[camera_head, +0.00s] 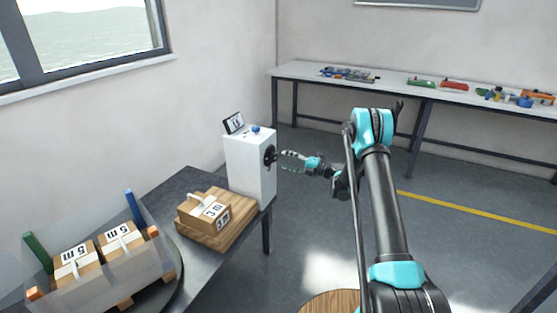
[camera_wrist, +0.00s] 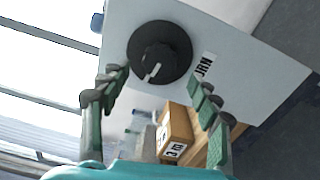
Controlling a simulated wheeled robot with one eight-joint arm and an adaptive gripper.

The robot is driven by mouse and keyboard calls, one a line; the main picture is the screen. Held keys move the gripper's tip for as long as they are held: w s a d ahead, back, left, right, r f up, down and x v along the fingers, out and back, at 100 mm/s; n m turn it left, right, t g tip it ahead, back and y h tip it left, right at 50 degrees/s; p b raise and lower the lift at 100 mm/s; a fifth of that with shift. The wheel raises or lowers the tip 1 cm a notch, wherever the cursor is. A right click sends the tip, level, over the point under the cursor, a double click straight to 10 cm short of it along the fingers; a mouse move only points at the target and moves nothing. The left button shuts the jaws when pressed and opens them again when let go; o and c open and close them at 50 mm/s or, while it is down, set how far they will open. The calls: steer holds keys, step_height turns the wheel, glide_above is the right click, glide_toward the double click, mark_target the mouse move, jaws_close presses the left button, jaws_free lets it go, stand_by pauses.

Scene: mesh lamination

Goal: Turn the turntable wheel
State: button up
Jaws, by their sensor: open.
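The wheel is a round black knob (camera_head: 270,155) on the side face of a white box (camera_head: 249,167). In the wrist view, the knob (camera_wrist: 160,52) has a raised grip with a pale mark, and a partly cut-off label ending in "RN" is beside it. My gripper (camera_head: 284,161) is open and empty, its fingers pointing at the knob from the right. In the wrist view, the fingertips (camera_wrist: 162,82) are spread to either side just below the knob; contact cannot be made out. A dark round turntable (camera_head: 170,299) at bottom left bears boxes labelled 5 m.
The white box stands on a dark table (camera_head: 180,185), with a small display and blue button on top. A 3 m box (camera_head: 205,211) lies on a wooden block beside it. A long bench (camera_head: 390,82) with parts runs along the back wall. The floor between is clear.

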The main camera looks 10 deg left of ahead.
steer(key=shift+v, duration=2.65)
steer(key=m, duration=2.2)
glide_toward(276, 158)
steer(key=x, duration=1)
steer(key=shift+w+a, duration=0.15)
steer(key=shift+a, duration=0.1)
